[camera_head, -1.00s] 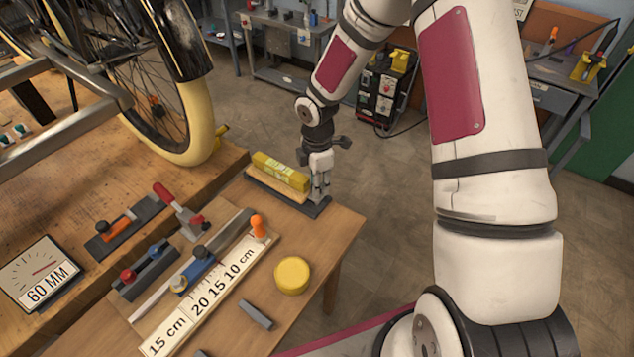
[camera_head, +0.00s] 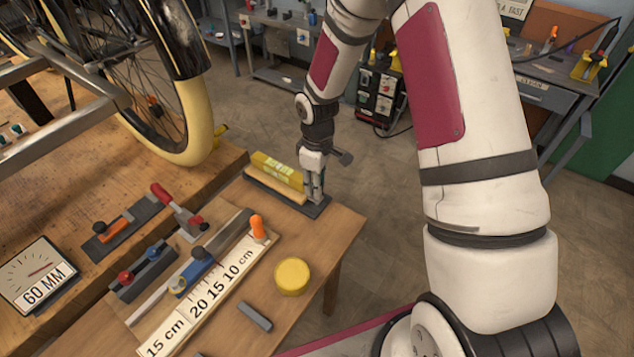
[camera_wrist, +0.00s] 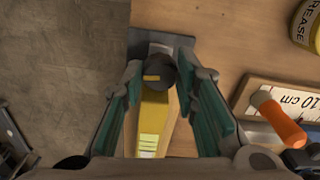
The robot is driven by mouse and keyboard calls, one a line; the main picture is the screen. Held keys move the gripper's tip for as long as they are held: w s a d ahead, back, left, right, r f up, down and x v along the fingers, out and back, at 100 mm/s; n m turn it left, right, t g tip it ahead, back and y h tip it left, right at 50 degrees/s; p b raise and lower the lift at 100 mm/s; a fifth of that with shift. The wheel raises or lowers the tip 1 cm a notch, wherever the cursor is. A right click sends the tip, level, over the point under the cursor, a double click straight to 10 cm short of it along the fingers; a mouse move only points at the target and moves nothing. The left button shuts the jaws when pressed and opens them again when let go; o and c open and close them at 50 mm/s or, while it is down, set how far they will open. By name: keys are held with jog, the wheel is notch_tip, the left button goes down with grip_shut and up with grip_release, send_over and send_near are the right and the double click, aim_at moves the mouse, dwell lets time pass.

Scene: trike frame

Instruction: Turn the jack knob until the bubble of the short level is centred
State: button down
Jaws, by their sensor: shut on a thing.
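The short level (camera_head: 277,168) is a yellow block lying along a wooden board (camera_head: 272,188) on a dark base plate (camera_head: 318,209), at the bench corner. In the wrist view the level (camera_wrist: 152,128) runs from the knob toward the bottom, with a pale yellow-green vial. I cannot make out the bubble. The jack knob (camera_wrist: 161,70) is dark and round with a yellow mark, at the plate end of the level. My gripper (camera_head: 315,194) points down there; in the wrist view its teal-padded fingers are shut on the knob, one on each side. The knob is hidden in the head view.
A yellow grease tin (camera_head: 292,275), a marked ruler board (camera_head: 215,295) with an orange peg (camera_head: 258,228), and a small grey bar (camera_head: 255,316) lie on the bench. Clamps, a 60 MM gauge (camera_head: 40,275) and the trike wheel are to the left.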

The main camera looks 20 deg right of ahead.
jog(key=shift+m, duration=0.5)
jog(key=c, duration=1.2)
grip_release()
jog(key=shift+c, duration=0.2)
notch_tip(320, 180, up, 12)
